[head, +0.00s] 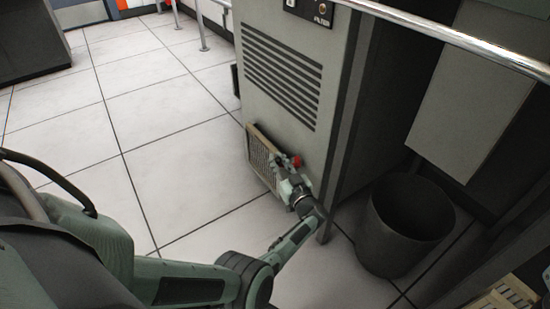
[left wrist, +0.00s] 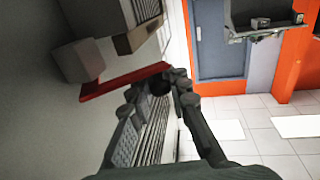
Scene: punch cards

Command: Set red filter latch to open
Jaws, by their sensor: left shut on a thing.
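The red filter latch (head: 297,160) is at the lower part of a grey cabinet, by the upper right edge of a framed filter panel (head: 262,158). My left gripper (head: 286,173) is at the latch, low in front of the cabinet. In the left wrist view the latch shows as a flat red bar (left wrist: 122,80) running from the left to the fingertips of my left gripper (left wrist: 160,86). The gripper is shut on the latch; its fingers hide that end of it. My right gripper is out of view.
The grey cabinet (head: 240,50) has slotted vents and a panel marked "FILTER". A dark bin (head: 380,225) stands right of my left forearm. A metal rail (head: 450,35) crosses the upper right. Tiled floor (head: 160,130) on the left is clear.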

